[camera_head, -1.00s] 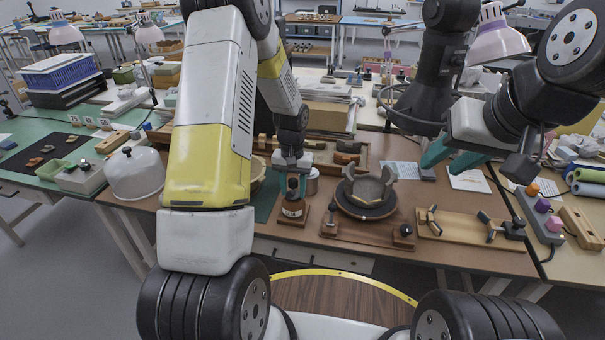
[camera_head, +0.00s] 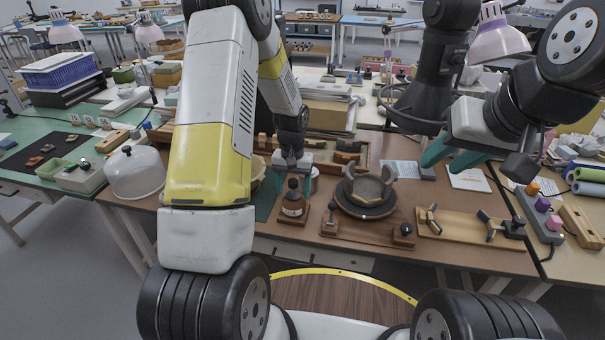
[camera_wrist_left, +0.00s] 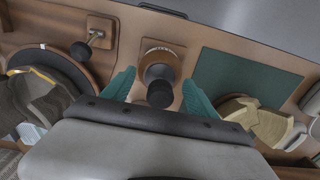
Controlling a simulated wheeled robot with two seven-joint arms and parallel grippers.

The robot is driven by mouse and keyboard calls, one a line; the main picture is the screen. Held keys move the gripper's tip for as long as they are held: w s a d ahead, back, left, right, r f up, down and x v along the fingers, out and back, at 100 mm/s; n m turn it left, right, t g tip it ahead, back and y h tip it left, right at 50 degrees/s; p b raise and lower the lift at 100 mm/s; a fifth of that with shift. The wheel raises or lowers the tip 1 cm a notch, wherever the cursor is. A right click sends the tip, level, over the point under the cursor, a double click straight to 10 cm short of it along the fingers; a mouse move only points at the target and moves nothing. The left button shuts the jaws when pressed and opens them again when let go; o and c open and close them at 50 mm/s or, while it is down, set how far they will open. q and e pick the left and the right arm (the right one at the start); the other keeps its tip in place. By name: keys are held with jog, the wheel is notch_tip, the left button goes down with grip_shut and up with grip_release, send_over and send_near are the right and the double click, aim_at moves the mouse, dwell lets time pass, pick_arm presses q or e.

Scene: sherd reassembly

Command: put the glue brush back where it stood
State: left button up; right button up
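The glue brush shows as a black knob-like top (camera_head: 293,183) on the brown glue bottle (camera_head: 293,204), which stands upright in a wooden block at the table's front. Any bristles are hidden inside the bottle. In the left wrist view the black brush top (camera_wrist_left: 160,94) lies between and beyond the teal fingers, apart from both. My left gripper (camera_head: 292,163) is open and empty, just above the brush; it also shows in the left wrist view (camera_wrist_left: 160,92). My right gripper (camera_head: 451,158) hangs over the right part of the table, its teal fingers apart and empty.
A partial clay vessel (camera_head: 367,188) sits on a dark turntable right of the bottle. A wooden clamp board (camera_head: 462,229) lies further right. A green mat (camera_wrist_left: 240,78) and sherds (camera_wrist_left: 255,120) lie on the bottle's other side. A white dome (camera_head: 134,173) stands left.

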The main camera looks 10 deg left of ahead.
pick_arm(q)
jog(key=shift+r, duration=0.1)
notch_tip(320, 180, up, 8)
jog(key=shift+f, duration=0.2)
dwell(0.3)
jog(key=s+r+t, duration=0.2)
jog(key=s+r, duration=0.2)
jog(key=r, duration=0.6)
jog(key=s+d+r+t+h, duration=0.1)
jog(key=s+r+t, duration=0.1)
jog(key=s+r, duration=0.5)
jog(key=s+d+r+t+h, duration=0.1)
jog(key=s+r, duration=0.5)
jog(key=s, duration=0.7)
jog(key=shift+s+r+t, duration=0.15)
jog(key=shift+r+t, duration=0.25)
jog(key=shift+t, duration=0.2)
